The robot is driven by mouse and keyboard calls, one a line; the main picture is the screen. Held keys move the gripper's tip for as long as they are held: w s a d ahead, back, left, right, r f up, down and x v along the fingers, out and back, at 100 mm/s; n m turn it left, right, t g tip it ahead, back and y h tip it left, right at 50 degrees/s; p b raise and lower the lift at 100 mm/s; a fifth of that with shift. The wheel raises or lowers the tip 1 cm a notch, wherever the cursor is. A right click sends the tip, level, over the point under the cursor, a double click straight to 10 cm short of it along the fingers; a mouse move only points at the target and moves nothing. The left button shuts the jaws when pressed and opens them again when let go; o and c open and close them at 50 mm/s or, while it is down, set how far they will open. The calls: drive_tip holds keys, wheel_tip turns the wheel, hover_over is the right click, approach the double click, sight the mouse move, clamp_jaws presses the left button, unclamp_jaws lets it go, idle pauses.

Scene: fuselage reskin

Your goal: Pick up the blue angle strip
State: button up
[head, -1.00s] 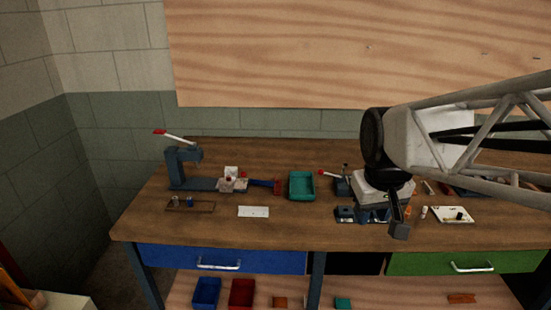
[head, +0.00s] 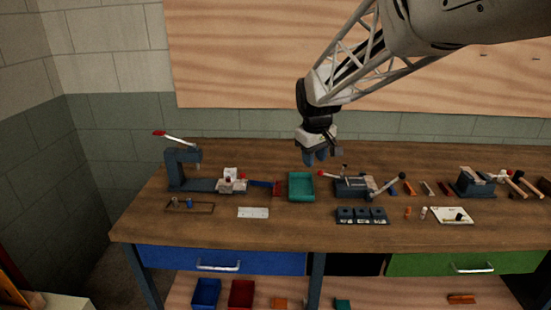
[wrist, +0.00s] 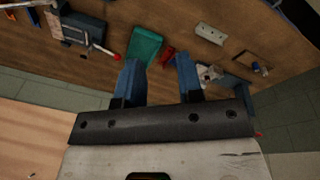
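A dark blue strip (head: 262,183), which looks like the blue angle strip, lies on the bench between a white-and-red fixture and a red block (head: 277,188). My gripper (head: 315,158) is in the air near the teal tray, to the right of the strip. In the wrist view my gripper (wrist: 159,78) shows two blue fingers spread apart with nothing between them. The red block (wrist: 167,56) shows there beyond the fingers. The strip is mostly or wholly hidden behind the right-hand finger in that view.
The teal tray (head: 301,198) stands right of the red block. A lever press (head: 185,168) stands at left, with a shallow frame (head: 190,207) and white plate (head: 253,212) in front. A clamp fixture (head: 352,187) and dark blocks (head: 362,215) are at right. The bench front is clear.

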drive_tip(key=w+a+f+n, duration=0.3)
drive_tip(key=w+a+f, duration=0.6)
drive_tip(key=w, duration=0.3)
drive_tip(key=w+a+f+n, duration=0.2)
drive_tip(key=w+a+f, duration=0.6)
drive_tip(key=w, duration=0.5)
drive_tip(key=shift+a+f+n+g, duration=0.3)
drive_tip(key=shift+a+f+n, duration=0.1)
drive_tip(key=shift+a, duration=0.3)
drive_tip(key=shift+w+d+f, duration=0.1)
drive_tip(key=shift+f, duration=1.15)
drive_tip(key=shift+w+f, duration=0.2)
drive_tip(key=shift+f, duration=1.1)
drive_tip(key=shift+w+f, duration=0.15)
drive_tip(key=shift+f, duration=1.15)
clamp_jaws()
